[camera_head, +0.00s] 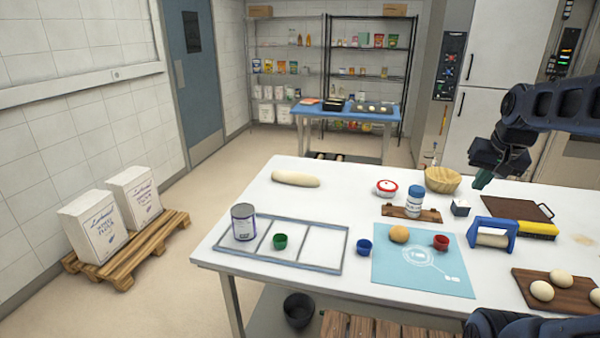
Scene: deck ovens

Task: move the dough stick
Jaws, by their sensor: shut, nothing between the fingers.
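The dough stick (295,179) is a pale, long roll. It lies on the bare white tabletop (330,205) near the far left edge, roughly parallel to that edge. My gripper (484,180) hangs above the far right part of the table, to the right of the wooden bowl (442,179). It is shut and empty, well apart from the dough stick. Nothing hides the dough stick.
A grey frame (345,250) with a can (243,222) and green cup (280,241) lies front left. A blue mat (420,275), a bottle (414,201) on a wooden stand, and a red-rimmed tub (386,188) stand mid-table. Around the dough stick the table is clear.

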